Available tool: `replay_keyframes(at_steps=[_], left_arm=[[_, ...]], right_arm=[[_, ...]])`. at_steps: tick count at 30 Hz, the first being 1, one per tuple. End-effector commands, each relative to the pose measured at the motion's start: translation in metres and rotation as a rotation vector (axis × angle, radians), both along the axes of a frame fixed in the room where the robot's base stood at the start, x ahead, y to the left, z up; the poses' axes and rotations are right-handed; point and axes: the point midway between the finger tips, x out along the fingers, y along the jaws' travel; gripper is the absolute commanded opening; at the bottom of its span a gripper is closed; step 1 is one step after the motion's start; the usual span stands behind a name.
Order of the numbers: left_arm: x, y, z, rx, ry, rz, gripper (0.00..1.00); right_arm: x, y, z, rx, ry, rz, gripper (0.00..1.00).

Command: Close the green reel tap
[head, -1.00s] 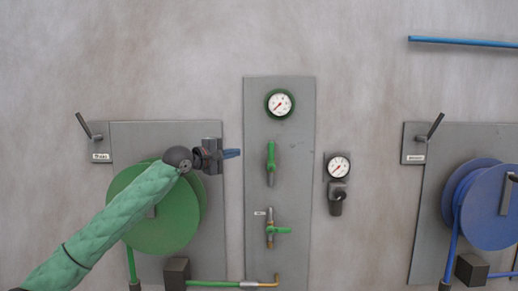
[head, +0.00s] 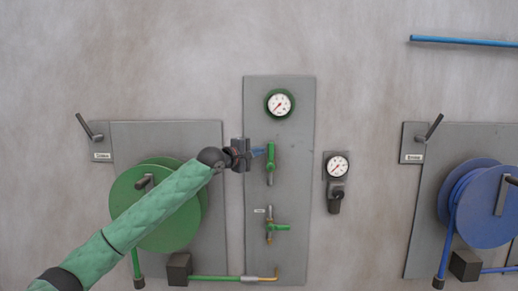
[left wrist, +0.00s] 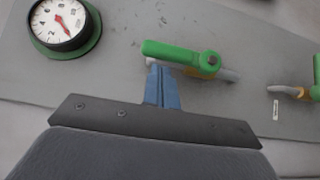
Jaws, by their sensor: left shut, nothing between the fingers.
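The grey wall panel (head: 293,185) carries two taps with green handles. The upper tap's green lever (head: 271,155) points upright, in line with its pipe; it also shows in the left wrist view (left wrist: 180,52). The lower tap's green handle (head: 282,229) lies sideways, across its pipe, beside a small label. I cannot read which tap serves the reel. My left gripper (head: 262,152) is shut and empty. Its blue fingertips (left wrist: 160,75) are beside the left side of the upper lever, near its free end; I cannot tell whether they touch. My right gripper is not in view.
A green-rimmed gauge (head: 280,103) sits above the taps. A green hose reel (head: 160,225) is at left, partly behind my left arm. Right of the panel are a second gauge (head: 337,166) and a blue reel (head: 485,205). Bare wall separates them.

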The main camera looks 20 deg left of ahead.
Motion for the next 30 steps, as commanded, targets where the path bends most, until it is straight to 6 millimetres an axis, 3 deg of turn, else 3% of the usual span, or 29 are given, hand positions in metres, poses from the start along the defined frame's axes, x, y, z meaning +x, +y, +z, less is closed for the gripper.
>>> replay_keyframes(at_steps=[30], left_arm=[[0.004,-0.012,0.004,0.002,0.001,-0.001,0.0]], right_arm=[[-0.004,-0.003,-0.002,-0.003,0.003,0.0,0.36]])
